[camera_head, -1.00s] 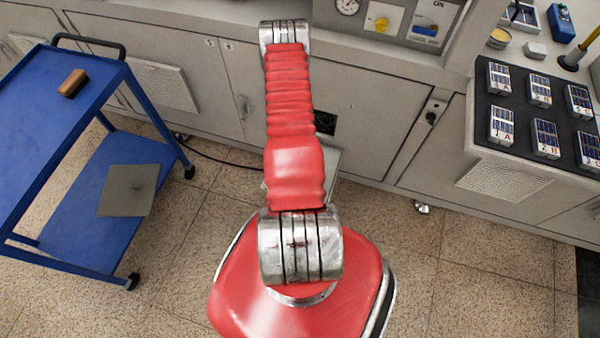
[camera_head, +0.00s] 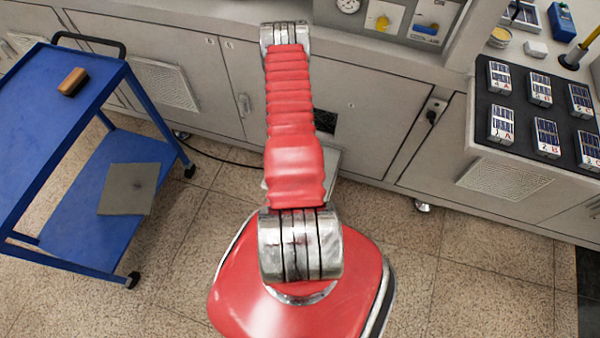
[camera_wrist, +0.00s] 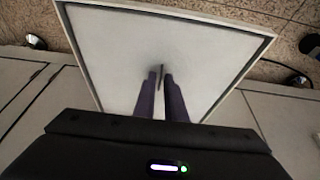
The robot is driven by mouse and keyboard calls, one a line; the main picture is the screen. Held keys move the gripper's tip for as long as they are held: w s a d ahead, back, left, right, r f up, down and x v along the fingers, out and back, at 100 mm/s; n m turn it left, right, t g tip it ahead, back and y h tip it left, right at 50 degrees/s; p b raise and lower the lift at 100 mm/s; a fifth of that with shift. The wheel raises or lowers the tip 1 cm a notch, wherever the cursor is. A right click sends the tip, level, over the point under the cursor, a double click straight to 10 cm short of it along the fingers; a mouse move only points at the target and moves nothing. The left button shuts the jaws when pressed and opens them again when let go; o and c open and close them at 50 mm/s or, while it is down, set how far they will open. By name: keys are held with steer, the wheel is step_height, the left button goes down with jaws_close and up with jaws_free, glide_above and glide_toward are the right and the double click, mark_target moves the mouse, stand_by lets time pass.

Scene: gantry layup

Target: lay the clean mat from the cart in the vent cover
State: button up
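In the wrist view a pale square mat (camera_wrist: 112,50) with a thin upright dark tab at its middle lies within the grey rim of the vent cover (camera_wrist: 215,17). My gripper (camera_wrist: 160,74) has its two fingers on either side of that tab, close together. Whether they press on it I cannot tell. In the head view my arm hides my gripper and most of the cover; only a pale edge of the cover (camera_head: 331,162) shows beside the arm. A grey square mat (camera_head: 120,200) with a small dark mark lies on the lower shelf of the blue cart (camera_head: 75,225).
A brown brush-like block (camera_head: 73,81) lies on the cart's upper shelf. A dark opening (camera_head: 325,122) shows in the cabinet front behind my arm. A black panel (camera_head: 515,123) with several labelled packs is at the right. Bare floor (camera_head: 470,285) lies right of my base.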

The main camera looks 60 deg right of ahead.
steer(key=o, duration=0.3)
steer(key=shift+r, duration=0.1)
steer(key=shift+v, duration=6.75)
steer(key=shift+a, duration=0.1)
